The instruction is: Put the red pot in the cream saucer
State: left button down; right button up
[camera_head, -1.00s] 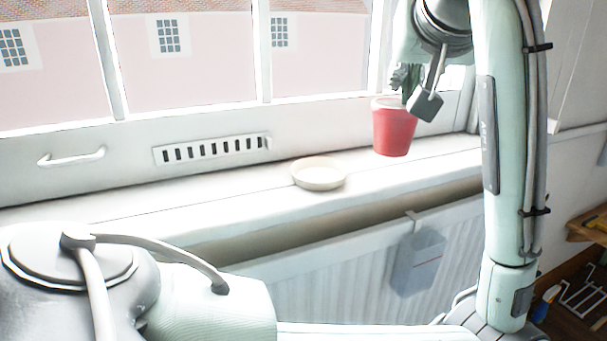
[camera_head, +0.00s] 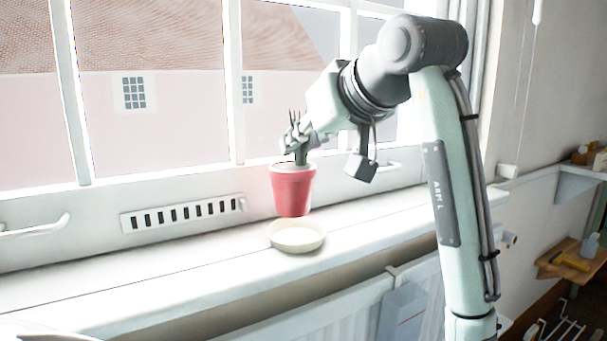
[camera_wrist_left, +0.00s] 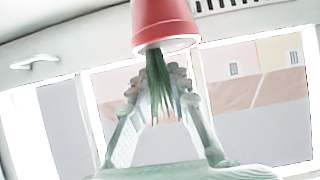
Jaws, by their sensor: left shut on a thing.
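The red pot (camera_head: 293,192) holds a small green plant and hangs upright just above the back of the cream saucer (camera_head: 298,237), with its base close to the saucer's far rim. The saucer is a shallow, empty round dish on the white window sill. My left gripper (camera_head: 299,143) is shut on the plant at the top of the pot. In the left wrist view, which is upside down, the red pot (camera_wrist_left: 163,22) shows with the green leaves between the fingers (camera_wrist_left: 160,95). My right gripper is not in view.
The white window sill (camera_head: 180,262) is clear to the left and right of the saucer. Behind it are the window frame, a vent grille (camera_head: 183,214) and a window handle (camera_head: 38,230). A grey container (camera_head: 402,312) hangs on the radiator below. Wooden shelves (camera_head: 566,262) stand at the far right.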

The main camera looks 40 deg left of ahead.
aim_at(312, 167)
pick_arm(q)
jog(key=shift+w+a+f, duration=0.35)
jog(key=shift+w+f, duration=0.05)
jog(key=shift+w, duration=0.15)
notch_tip(312, 167, down, 4)
jog(key=shift+r+b, duration=0.25)
jog(key=shift+b, duration=0.1)
jog(key=shift+f, duration=0.2)
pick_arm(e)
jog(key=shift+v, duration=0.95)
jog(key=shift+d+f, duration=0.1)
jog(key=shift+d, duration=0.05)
pick_arm(q)
jog(key=shift+f, duration=0.1)
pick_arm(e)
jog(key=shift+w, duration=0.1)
pick_arm(q)
jog(key=c, duration=1.4)
grip_release()
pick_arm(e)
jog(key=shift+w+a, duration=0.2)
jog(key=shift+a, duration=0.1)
